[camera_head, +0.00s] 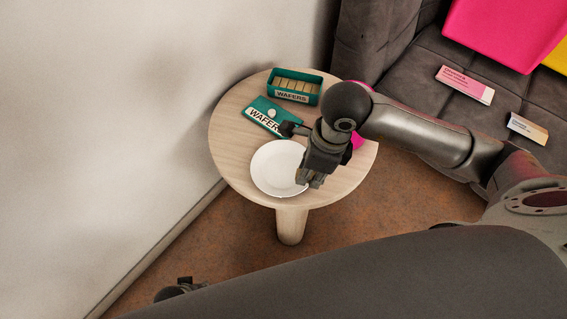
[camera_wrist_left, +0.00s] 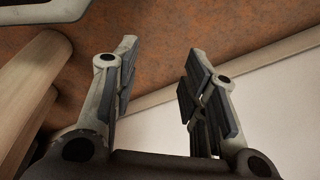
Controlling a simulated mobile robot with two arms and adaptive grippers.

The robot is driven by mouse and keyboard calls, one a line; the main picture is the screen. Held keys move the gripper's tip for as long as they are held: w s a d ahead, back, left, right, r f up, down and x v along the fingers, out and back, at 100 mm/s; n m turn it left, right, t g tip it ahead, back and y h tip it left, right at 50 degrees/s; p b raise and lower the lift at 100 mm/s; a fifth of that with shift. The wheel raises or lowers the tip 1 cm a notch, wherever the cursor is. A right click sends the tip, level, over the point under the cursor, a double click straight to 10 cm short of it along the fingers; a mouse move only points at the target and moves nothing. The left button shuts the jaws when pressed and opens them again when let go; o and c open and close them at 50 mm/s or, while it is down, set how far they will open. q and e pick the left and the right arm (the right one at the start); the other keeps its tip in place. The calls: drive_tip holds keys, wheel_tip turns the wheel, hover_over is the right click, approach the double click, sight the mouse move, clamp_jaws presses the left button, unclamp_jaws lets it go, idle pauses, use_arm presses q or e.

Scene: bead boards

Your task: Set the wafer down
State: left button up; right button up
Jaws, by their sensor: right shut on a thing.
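My right gripper (camera_head: 308,182) is over the right edge of a round white plate (camera_head: 272,168) on the small wooden table (camera_head: 228,140), pointing down. It is shut on a wafer, which the fingers hide almost wholly in the head view. I cannot tell whether the wafer touches the plate. The visible part of the plate is empty. A green wafer box (camera_head: 294,97) holding several pale wafers stands open at the back of the table. My left gripper (camera_wrist_left: 160,85) is open and empty in the left wrist view, low and away from the table top.
A green lid (camera_head: 262,112) labelled for wafers lies between the box and the plate. A pink thing (camera_head: 357,139) shows partly behind my right arm. A grey sofa (camera_head: 400,62) with cushions and two small boxes stands at the right. A white wall (camera_head: 90,140) borders the left.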

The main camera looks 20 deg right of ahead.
sight(282, 169)
drive_tip(key=w+a+f, duration=0.1)
drive_tip(key=w+f, duration=0.1)
drive_tip(key=w, duration=0.1)
drive_tip(key=w+f, duration=0.2)
drive_tip(key=w, duration=0.1)
drive_tip(key=w+a+f+b, duration=0.1)
drive_tip(key=w+f, duration=0.2)
drive_tip(key=shift+a+f, duration=0.1)
drive_tip(key=shift+a, duration=0.2)
drive_tip(key=shift+w+a+f, duration=0.15)
drive_tip(key=shift+w+f, duration=0.35)
drive_tip(key=shift+f, duration=0.15)
wheel_tip(282, 169, down, 2)
drive_tip(key=shift+f+b, duration=0.25)
drive_tip(key=shift+b, duration=0.2)
drive_tip(key=shift+f, duration=0.25)
use_arm(q)
wheel_tip(282, 169, up, 6)
drive_tip(key=w, duration=0.2)
drive_tip(key=shift+w+d, duration=0.15)
drive_tip(key=shift+w, duration=0.05)
